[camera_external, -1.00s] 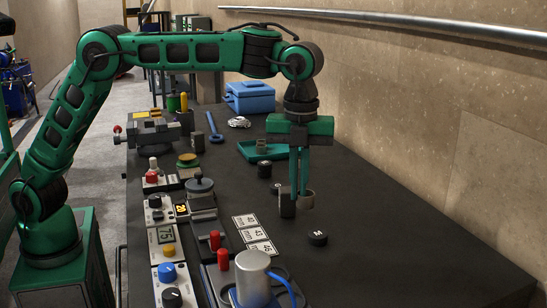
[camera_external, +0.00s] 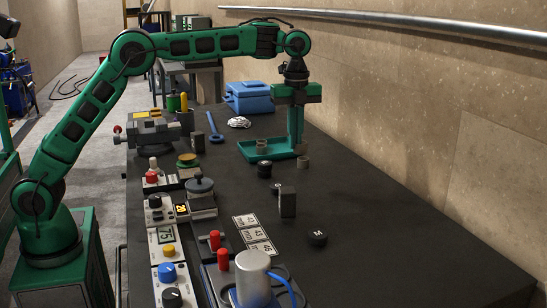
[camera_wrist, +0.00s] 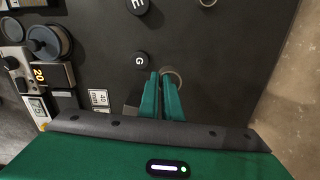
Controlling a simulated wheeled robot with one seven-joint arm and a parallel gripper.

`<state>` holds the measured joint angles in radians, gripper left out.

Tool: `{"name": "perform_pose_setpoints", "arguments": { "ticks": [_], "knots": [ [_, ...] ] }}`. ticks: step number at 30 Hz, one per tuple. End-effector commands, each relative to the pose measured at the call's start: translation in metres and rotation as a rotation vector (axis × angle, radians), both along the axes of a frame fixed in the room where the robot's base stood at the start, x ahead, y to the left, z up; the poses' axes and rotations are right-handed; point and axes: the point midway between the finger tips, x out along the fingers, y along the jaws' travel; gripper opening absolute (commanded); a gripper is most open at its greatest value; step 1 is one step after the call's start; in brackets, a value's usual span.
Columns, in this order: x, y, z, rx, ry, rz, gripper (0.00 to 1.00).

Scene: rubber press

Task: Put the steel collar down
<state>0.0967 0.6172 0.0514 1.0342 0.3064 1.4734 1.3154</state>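My gripper (camera_external: 297,151) points down, raised over the bench; its green fingers show in the wrist view (camera_wrist: 158,77). They are nearly closed, with the steel collar (camera_wrist: 173,77), a short grey-beige ring, at the right of the tips. The fingers appear to pinch its wall. Its exact contact is partly hidden by the fingers. A ring (camera_external: 303,162) also shows close below the fingertips in the external view. The wrist view has another ring (camera_wrist: 207,2) at its top edge, away from the fingers.
A green tray (camera_external: 247,153) holding a ring lies behind. A grey block (camera_external: 287,201) stands upright near the middle, with black lettered discs, including one in front (camera_external: 318,238). Instruments line the left edge. The bench's right side is clear.

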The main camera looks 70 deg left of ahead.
Motion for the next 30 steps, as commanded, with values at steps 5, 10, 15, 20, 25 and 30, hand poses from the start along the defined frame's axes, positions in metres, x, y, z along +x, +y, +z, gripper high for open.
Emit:
{"name": "perform_pose_setpoints", "arguments": {
  "ticks": [5,10,15,20,25,30],
  "knots": [
    [0.010,0.087,0.000,0.000,0.001,0.117,0.00],
    [0.010,0.167,0.001,0.000,0.000,0.222,0.00],
    [0.001,0.245,0.002,0.000,0.001,0.324,0.00],
    [-0.012,0.306,0.002,-0.001,0.000,0.405,0.00],
    [-0.024,0.346,0.002,-0.001,0.000,0.460,0.00],
    [-0.026,0.356,0.000,0.000,0.001,0.478,0.00]
  ]
}}
